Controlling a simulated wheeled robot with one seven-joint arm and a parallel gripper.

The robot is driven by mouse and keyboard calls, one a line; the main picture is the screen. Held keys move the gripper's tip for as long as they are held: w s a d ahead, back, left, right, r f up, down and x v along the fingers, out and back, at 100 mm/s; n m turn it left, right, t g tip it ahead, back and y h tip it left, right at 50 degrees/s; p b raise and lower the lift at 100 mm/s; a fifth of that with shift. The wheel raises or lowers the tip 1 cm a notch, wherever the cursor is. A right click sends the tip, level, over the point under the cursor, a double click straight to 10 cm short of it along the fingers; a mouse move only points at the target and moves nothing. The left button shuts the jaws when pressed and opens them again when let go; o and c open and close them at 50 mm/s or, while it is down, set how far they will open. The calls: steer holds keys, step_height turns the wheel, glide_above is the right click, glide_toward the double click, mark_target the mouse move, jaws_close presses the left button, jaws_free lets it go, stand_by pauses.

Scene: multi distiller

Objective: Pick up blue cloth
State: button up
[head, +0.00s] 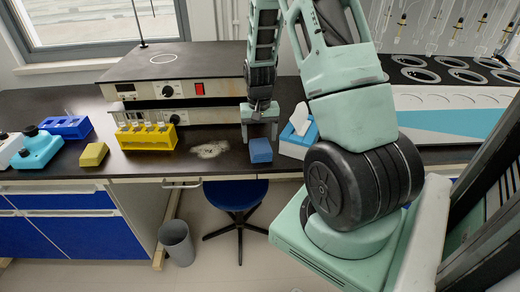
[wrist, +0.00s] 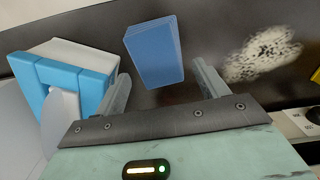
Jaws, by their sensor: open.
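The blue cloth (head: 261,150) is a small folded block lying on the dark bench top near its front edge. In the wrist view the blue cloth (wrist: 154,51) lies just beyond and between the two fingers, with no finger seen touching it. My gripper (head: 260,120) is open and empty, pointing down above the bench just behind the cloth in the head view. In the wrist view my gripper (wrist: 163,82) shows both fingers spread wide apart.
A blue and white tissue box (head: 298,138) stands close to the right of the cloth. A pale speckled patch (head: 209,149) lies to its left. Farther left are a yellow tube rack (head: 147,136) and a yellow sponge (head: 94,154). A hotplate-like unit (head: 185,85) stands behind.

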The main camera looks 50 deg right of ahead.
mark_target(260, 145)
steer(key=shift+f, duration=1.8)
steer(key=c, duration=0.7)
steer(key=shift+c, duration=0.2)
step_height(260, 145, up, 10)
steer(key=shift+o, duration=0.4)
